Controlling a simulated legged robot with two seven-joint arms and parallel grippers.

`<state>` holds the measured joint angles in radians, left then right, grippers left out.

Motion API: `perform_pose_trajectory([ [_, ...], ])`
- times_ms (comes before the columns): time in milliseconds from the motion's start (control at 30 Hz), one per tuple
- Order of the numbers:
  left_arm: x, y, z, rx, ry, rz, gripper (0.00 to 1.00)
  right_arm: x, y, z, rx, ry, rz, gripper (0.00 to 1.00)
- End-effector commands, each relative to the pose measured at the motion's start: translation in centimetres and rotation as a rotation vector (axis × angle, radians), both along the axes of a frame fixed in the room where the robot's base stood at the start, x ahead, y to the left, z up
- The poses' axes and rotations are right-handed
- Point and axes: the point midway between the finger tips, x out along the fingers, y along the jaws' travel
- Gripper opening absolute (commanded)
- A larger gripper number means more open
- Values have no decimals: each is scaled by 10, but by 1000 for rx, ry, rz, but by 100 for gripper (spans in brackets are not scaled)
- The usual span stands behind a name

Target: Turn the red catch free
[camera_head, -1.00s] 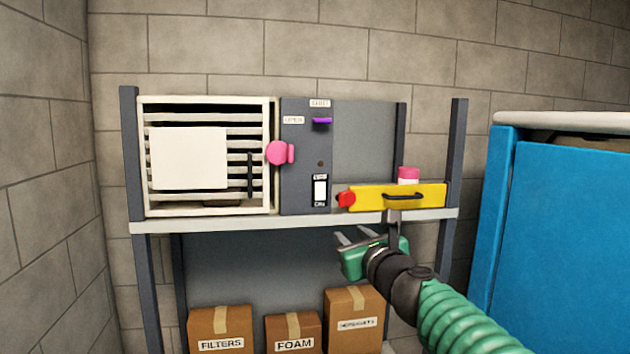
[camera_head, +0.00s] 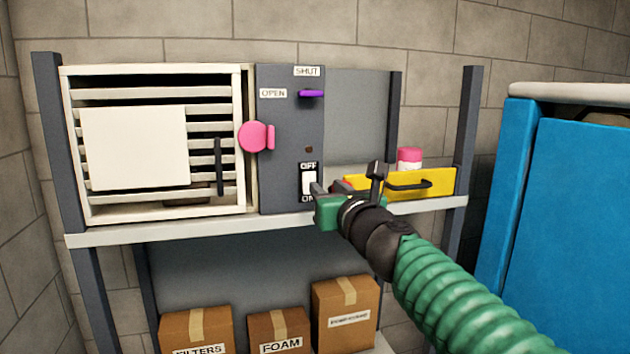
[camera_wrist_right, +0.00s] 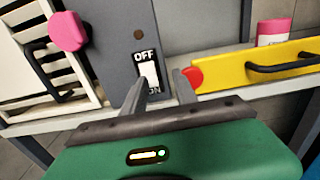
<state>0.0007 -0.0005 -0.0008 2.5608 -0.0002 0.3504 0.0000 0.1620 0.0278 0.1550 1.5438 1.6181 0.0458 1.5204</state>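The red catch (camera_wrist_right: 192,77) is a round red piece at the left end of the yellow drawer (camera_wrist_right: 240,70), seen in the right wrist view. In the head view it is mostly hidden behind my right gripper (camera_head: 326,188), while the yellow drawer (camera_head: 440,184) shows to the right. In the right wrist view my right gripper (camera_wrist_right: 158,86) is open with nothing between its fingers. Its right fingertip is close to the catch; I cannot tell whether they touch. My left gripper is not in view.
A white OFF/ON switch (camera_head: 309,182) is just beside the fingers. A purple lever (camera_head: 311,93), a pink knob (camera_head: 254,137) and a slatted grille (camera_head: 100,208) are to the left. A pink-topped jar (camera_head: 409,157) stands behind the drawer. A blue cabinet (camera_head: 570,220) is at right.

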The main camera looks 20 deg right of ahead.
Motion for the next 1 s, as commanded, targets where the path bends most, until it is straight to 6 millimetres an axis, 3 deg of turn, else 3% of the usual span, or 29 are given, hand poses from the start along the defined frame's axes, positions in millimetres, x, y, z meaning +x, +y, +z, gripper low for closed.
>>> perform_pose_trajectory([
  [300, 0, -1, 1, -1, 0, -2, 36, 3, -12, -3, 3, 6, -15, 34],
  [333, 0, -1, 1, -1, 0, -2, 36, 3, -12, -3, 3, 6, -16, 11],
  [433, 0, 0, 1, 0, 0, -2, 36, 4, -10, -4, 2, 8, -16, 0],
  [1000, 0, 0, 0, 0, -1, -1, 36, 6, -3, -7, 0, 12, -9, 0],
])
